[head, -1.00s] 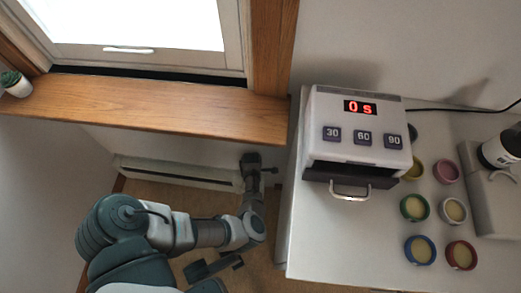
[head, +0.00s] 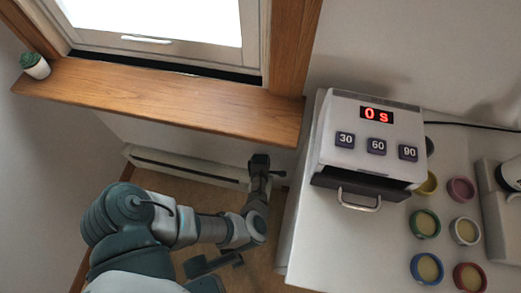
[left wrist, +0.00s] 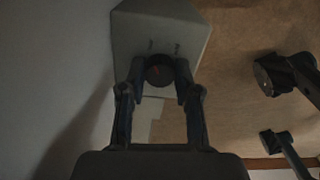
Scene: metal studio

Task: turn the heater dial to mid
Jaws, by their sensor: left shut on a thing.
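The heater (head: 185,166) is a long, low white unit along the wall under the window sill. In the left wrist view its pale end (left wrist: 160,35) fills the upper middle and has small marks too dim to read. The dial (left wrist: 159,72) is dark and round with a reddish mark, so its exact setting cannot be told. My left gripper (head: 259,161) is at the right end of the heater. In the left wrist view its fingers (left wrist: 159,80) are shut on the dial, one on each side. My right gripper is not seen.
A wooden sill (head: 160,98) with a small potted plant (head: 35,66) overhangs the heater. A white table (head: 315,235) stands close right of my left gripper, bearing a timer box (head: 370,130) and several coloured cups (head: 427,268). Brown floor (head: 180,192) shows below the heater.

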